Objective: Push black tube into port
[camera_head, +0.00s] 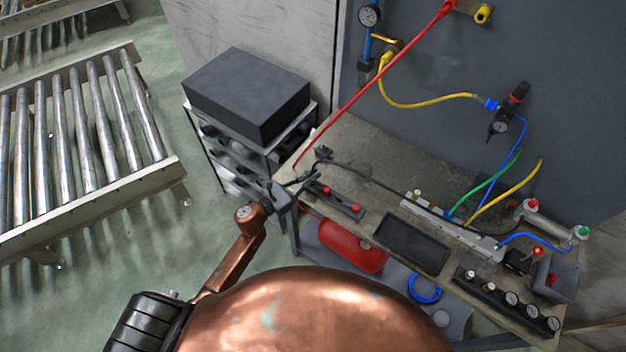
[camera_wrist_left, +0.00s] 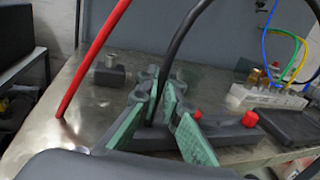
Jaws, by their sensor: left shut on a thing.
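The black tube (camera_head: 372,178) curves over the bench from the left end toward the white valve strip. In the left wrist view the black tube (camera_wrist_left: 180,45) rises from between the green finger pads of my left gripper (camera_wrist_left: 165,108). My left gripper (camera_head: 303,179) is shut on the tube near the bench's left edge. A dark bar with two red knobs (camera_head: 335,199) lies just right of the gripper. A small dark fitting (camera_head: 323,153) stands behind it and also shows in the left wrist view (camera_wrist_left: 109,73). I cannot tell which part is the port. My right gripper is out of view.
A red hose (camera_head: 372,73) slants down to the bench's left end, near the gripper. A black tray (camera_head: 411,244), the white valve strip (camera_head: 450,228) with coloured tubes, and a gauge block (camera_head: 505,298) occupy the right. Bare bench (camera_head: 360,147) shows behind the tube.

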